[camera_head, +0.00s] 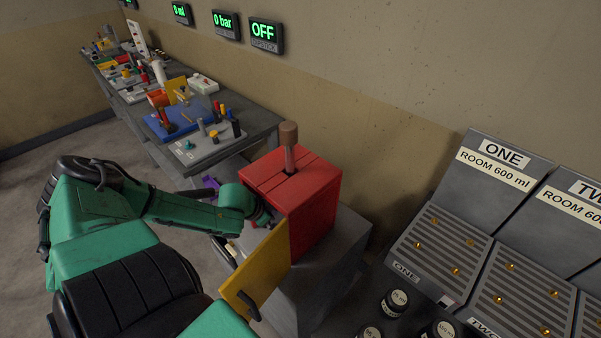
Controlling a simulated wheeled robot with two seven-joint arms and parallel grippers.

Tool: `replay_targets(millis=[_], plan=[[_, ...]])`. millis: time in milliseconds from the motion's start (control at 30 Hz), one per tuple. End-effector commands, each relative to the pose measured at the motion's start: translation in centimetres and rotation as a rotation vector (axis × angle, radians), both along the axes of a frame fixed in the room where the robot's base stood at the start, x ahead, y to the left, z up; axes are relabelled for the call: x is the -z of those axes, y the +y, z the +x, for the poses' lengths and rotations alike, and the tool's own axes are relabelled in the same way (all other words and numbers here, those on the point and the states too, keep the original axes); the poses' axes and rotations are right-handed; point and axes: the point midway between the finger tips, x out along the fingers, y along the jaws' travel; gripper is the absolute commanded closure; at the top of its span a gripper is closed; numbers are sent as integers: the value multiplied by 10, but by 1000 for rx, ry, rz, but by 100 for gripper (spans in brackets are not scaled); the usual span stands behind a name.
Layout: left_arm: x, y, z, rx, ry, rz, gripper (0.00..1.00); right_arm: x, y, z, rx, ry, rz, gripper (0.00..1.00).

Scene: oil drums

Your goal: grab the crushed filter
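A red box-shaped press (313,213) with a brown-topped plunger (289,150) stands on a grey cabinet. Its yellow door (258,272) is swung open toward me. My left arm comes in from the left, and my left gripper (263,214) is at the press's open front, behind the door's upper edge. Its fingertips are mostly hidden there, so I cannot tell whether they are open or shut. I see no crushed filter; the inside of the press is hidden from this angle. My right gripper is not in view.
A long grey bench with tools and coloured trays (172,122) runs along the wall at upper left. At right are slotted racks (438,252) labelled ONE and TWO. Several dark round containers (396,302) stand at lower right. The open yellow door stands close beside my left gripper.

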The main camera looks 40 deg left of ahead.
Motion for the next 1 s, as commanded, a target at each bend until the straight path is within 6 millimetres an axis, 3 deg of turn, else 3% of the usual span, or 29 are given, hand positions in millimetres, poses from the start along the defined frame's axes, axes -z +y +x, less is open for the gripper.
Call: replay_targets(millis=[33,267,500,700,767,967,1000], plan=[[10,-2,4,-2,-4,-4,0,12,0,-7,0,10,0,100],[28,-6,20,1,-5,-8,0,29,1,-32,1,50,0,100],[52,-9,37,3,0,-4,0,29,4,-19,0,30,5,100],[53,-9,37,6,3,-3,0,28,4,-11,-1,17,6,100],[53,-9,37,5,3,-2,19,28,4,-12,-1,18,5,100],[53,-8,37,5,2,-2,96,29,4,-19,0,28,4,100],[52,-8,38,5,1,-3,97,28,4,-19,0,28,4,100]])
